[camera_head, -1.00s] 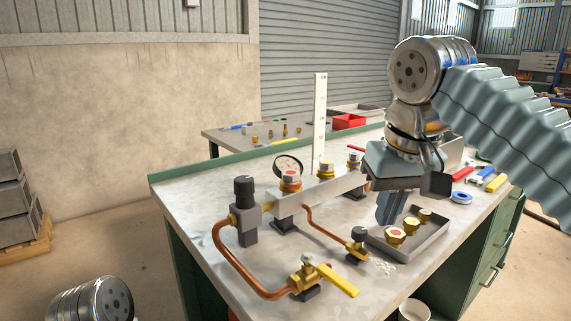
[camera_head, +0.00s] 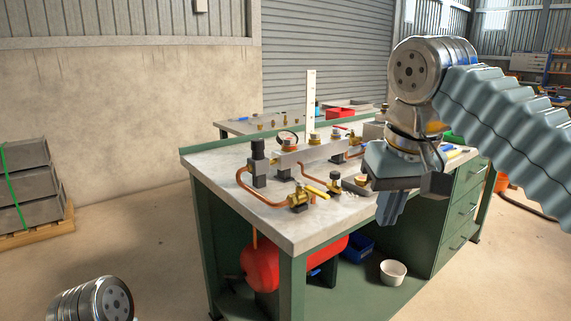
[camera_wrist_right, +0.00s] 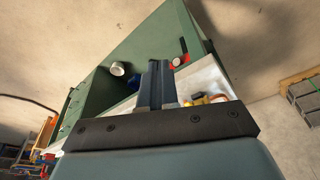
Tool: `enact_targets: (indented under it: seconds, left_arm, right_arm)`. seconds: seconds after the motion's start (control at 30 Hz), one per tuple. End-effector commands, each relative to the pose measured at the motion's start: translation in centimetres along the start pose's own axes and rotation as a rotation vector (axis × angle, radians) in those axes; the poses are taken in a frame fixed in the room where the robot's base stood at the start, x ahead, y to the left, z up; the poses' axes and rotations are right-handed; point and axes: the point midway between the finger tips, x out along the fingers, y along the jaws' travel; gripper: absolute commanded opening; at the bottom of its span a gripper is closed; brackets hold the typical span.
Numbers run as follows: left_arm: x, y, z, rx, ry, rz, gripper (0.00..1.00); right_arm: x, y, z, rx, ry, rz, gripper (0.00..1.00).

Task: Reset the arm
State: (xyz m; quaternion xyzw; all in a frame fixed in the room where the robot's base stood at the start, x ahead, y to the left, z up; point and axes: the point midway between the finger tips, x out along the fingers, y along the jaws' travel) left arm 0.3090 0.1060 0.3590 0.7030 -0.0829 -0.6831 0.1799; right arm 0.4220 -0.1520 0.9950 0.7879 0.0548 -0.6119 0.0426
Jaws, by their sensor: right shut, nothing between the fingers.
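My right arm comes in from the right in the head view and bends down at the wrist. Its gripper (camera_head: 390,212) points downward, shut and empty, in front of the bench as seen from the head. In the right wrist view its dark fingers (camera_wrist_right: 157,82) lie together with nothing between them. Behind it stands the green workbench (camera_head: 290,228) with a pale top. The bench top carries a valve manifold (camera_head: 305,156) with a copper pipe and a yellow-handled valve (camera_head: 300,198). Part of a tray is hidden by my gripper. My left gripper is out of view; only a left arm joint shows at lower left.
Under the bench are a red tank (camera_head: 262,267), a blue bin (camera_head: 357,243) and a white bucket (camera_head: 393,272). Grey crates (camera_head: 28,185) stand on a pallet at the left. A second table stands behind the bench. The floor in front is clear.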

Motion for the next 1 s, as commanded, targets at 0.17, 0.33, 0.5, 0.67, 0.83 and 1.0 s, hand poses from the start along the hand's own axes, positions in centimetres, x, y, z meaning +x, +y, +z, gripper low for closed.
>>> enact_targets:
  seconds: [0.17, 0.33, 0.5, 0.67, 0.83, 1.0]
  left_arm:
    - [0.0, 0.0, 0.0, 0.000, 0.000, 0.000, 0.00]
    - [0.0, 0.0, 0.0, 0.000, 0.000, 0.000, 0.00]
    - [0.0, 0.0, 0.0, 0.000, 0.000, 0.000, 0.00]
    - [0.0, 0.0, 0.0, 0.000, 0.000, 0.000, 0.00]
    - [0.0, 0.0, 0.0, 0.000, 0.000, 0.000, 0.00]
    - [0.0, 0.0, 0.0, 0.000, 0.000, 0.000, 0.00]
  right_arm:
    - [1.8, -0.5, -0.9, -0.011, -0.007, -0.003, 0.00]
    - [4.6, -1.3, -2.1, -0.030, -0.015, -0.013, 0.00]
    - [8.9, -2.2, -3.5, -0.052, -0.029, -0.029, 0.00]
    - [14.8, -3.3, -4.8, -0.075, -0.048, -0.059, 0.00]
    - [24.2, -4.6, -5.0, -0.090, -0.083, -0.115, 0.00]
    - [38.0, -5.7, -1.5, -0.061, -0.134, -0.218, 0.00]
